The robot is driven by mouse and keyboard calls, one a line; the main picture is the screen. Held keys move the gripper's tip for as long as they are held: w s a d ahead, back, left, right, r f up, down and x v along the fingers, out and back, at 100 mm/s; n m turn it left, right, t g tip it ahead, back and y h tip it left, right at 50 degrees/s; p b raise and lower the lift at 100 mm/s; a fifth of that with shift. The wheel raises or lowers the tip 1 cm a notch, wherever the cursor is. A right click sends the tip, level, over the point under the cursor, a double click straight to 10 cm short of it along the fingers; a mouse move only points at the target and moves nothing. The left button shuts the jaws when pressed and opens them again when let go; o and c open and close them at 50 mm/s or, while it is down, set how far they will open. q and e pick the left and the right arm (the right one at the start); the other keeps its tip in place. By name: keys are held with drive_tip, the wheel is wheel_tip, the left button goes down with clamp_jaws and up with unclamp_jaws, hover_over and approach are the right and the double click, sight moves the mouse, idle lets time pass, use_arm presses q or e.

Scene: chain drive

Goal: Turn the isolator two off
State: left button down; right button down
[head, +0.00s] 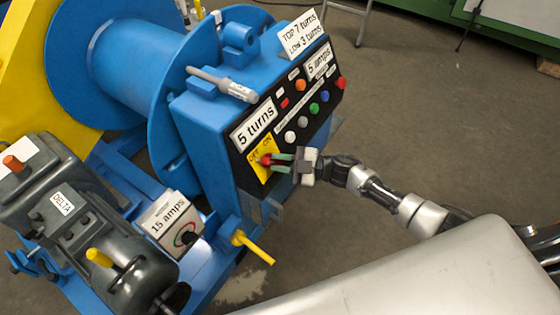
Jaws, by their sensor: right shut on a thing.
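A red isolator knob (265,160) sits on a yellow plate (260,170) marked OFF and ON, at the lower left of a black control panel (297,124). The panel is on the front of a blue machine. My right gripper (272,161) comes in from the right and is shut on the red knob. The fingers partly cover the knob, so its exact angle is hard to tell. No label reading "two" is legible. My left gripper is not in view.
Several coloured buttons (314,108) line the panel above the gripper. A yellow handle (254,250) sticks out below. A grey motor unit (90,230) stands at left. The floor at right is clear.

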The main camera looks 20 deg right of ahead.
drive_tip(key=c, duration=1)
unclamp_jaws()
drive_tip(key=shift+c, duration=0.2)
drive_tip(key=v, duration=1)
drive_tip(key=shift+s+d+b, duration=0.15)
drive_tip(key=shift+d+b, duration=0.2)
drive_tip(key=shift+d, duration=0.05)
